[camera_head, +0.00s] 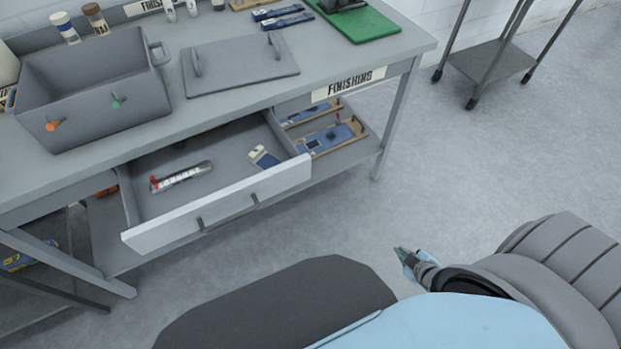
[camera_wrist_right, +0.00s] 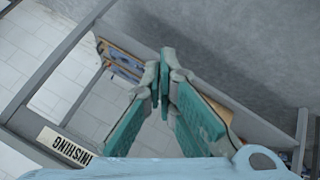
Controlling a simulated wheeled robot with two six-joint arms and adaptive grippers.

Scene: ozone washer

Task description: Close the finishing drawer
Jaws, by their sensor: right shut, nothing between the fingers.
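The finishing drawer (camera_head: 220,206) is pulled out under the workbench in the head view. My left gripper is not in view.
A grey bin (camera_head: 93,95), a flat lid with handles (camera_head: 240,66) and a green mat (camera_head: 358,24) are on the bench top. Wooden trays (camera_head: 330,138) sit on the shelf right of the drawer. A cart (camera_head: 492,60) stands at the back right. The floor between is clear.

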